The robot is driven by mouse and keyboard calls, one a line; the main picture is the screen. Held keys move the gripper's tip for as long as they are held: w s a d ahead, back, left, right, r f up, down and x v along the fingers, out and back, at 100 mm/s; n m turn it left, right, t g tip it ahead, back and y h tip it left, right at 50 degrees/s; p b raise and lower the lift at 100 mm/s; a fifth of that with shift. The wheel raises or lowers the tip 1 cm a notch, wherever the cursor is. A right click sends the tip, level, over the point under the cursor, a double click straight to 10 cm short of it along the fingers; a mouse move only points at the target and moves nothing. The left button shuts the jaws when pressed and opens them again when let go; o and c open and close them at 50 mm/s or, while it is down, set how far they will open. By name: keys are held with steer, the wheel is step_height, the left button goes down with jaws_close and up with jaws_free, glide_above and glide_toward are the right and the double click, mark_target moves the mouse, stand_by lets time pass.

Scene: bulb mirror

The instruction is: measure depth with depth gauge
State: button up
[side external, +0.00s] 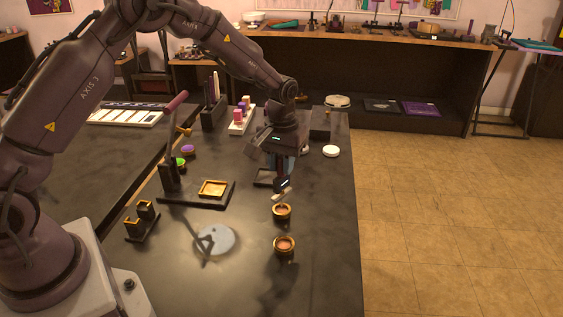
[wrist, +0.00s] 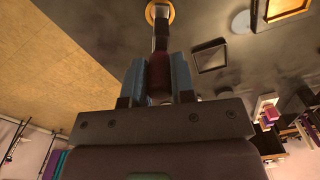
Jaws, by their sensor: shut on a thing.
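My gripper (side external: 284,170) is shut on the depth gauge. In the wrist view the gauge (wrist: 160,72) shows a dark red body between the two blue fingers, with a dark narrower shaft running away from them. In the side view the gauge (side external: 283,187) points down, with a pale crosspiece low on it, at a round brass-rimmed cup (side external: 282,212). The cup's orange ring also shows at the top of the wrist view (wrist: 160,5), behind the gauge's end. I cannot tell whether the tip touches the cup or is inside it.
A second brass-rimmed cup (side external: 284,246) stands nearer on the dark table. A lever press (side external: 203,195) with a brass tray is to the left, with a round grey disc (side external: 214,239) in front. A white round lid (side external: 331,151) lies near the right edge.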

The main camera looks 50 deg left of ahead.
mark_target(282, 177)
steer(key=shift+f, duration=2.05)
stand_by(0.5)
steer(key=shift+r, duration=3.05)
steer(key=shift+f+m, duration=0.15)
steer(key=shift+m, duration=0.15)
steer(key=s+d+r+m, duration=0.2)
steer(key=s, duration=0.3)
steer(key=s+d+r+m, duration=0.2)
steer(key=s+m, duration=0.1)
steer(key=s, duration=0.3)
steer(key=shift+d, duration=0.15)
